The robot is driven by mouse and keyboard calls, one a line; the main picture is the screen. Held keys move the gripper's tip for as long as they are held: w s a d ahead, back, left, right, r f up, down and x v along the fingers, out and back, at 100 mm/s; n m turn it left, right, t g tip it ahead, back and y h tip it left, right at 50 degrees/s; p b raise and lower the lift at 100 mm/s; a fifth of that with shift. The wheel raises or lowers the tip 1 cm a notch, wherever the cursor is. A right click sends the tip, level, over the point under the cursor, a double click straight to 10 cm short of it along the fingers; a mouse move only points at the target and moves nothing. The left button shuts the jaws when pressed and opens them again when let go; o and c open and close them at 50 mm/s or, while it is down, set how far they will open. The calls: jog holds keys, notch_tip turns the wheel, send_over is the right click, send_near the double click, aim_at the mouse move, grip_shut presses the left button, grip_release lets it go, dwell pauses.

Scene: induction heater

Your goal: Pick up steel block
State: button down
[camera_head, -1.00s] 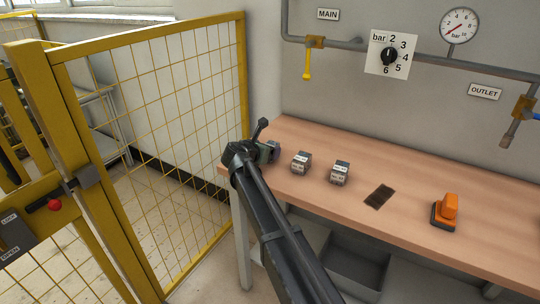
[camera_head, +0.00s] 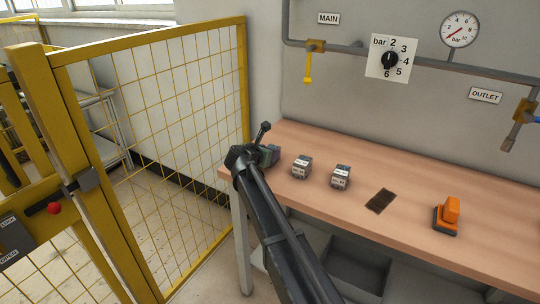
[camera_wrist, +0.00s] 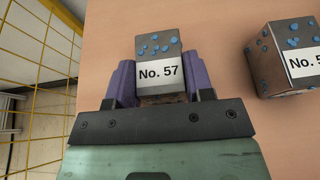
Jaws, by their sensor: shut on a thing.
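A grey metal block labelled "No. 57" (camera_wrist: 158,58), with blue dots on its top, is between the purple fingers of my gripper (camera_wrist: 160,80) in the wrist view. The fingers touch both of its sides. In the head view my gripper (camera_head: 268,155) is at the left end of the workbench, and the held block is mostly hidden behind it. A second similar block (camera_head: 302,166) sits just to the right and partly shows in the wrist view (camera_wrist: 288,55). A third block (camera_head: 341,176) stands further right. I cannot tell whether the held block is clear of the bench.
The wooden workbench (camera_head: 440,188) carries a dark mat (camera_head: 381,201) and an orange device (camera_head: 448,214) to the right. A yellow mesh fence (camera_head: 165,130) stands close to the bench's left end. Pipes and a pressure gauge (camera_head: 459,29) are on the wall behind.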

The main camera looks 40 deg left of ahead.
jog(key=shift+r, duration=0.1)
notch_tip(320, 180, up, 20)
jog(key=p, duration=2)
jog(key=shift+w+d, duration=0.1)
